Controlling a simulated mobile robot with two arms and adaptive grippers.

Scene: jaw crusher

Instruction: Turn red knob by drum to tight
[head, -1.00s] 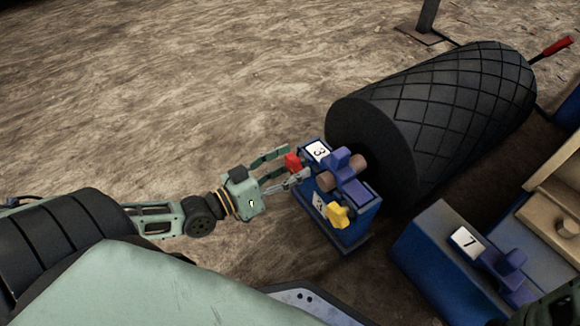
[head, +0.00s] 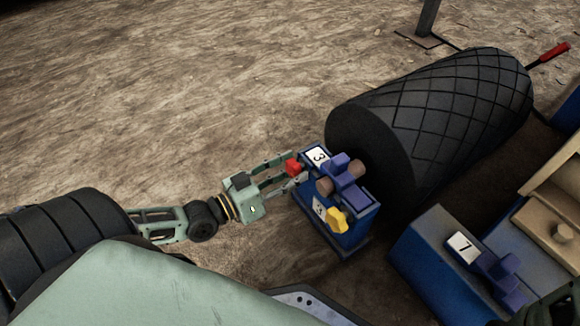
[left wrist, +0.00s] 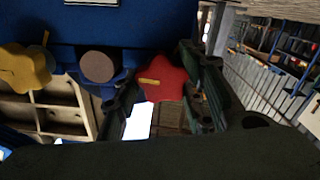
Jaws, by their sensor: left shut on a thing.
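The red knob (head: 293,167) sits on the left side of the blue stand (head: 355,222) at the near end of the black drum (head: 375,140). My left gripper (head: 290,170) reaches in from the left and is shut on the red knob. In the left wrist view the red knob (left wrist: 163,79), star-shaped with a yellow mark, is between my fingers (left wrist: 160,85). The yellow mark lies nearly level, on the knob's left part. My right gripper is not clearly in view.
A yellow knob (head: 337,220) is on the same stand, close to the red one; it also shows in the left wrist view (left wrist: 24,68). A blue block labelled 7 (head: 425,250) stands to the right. Bare ground lies open at the left.

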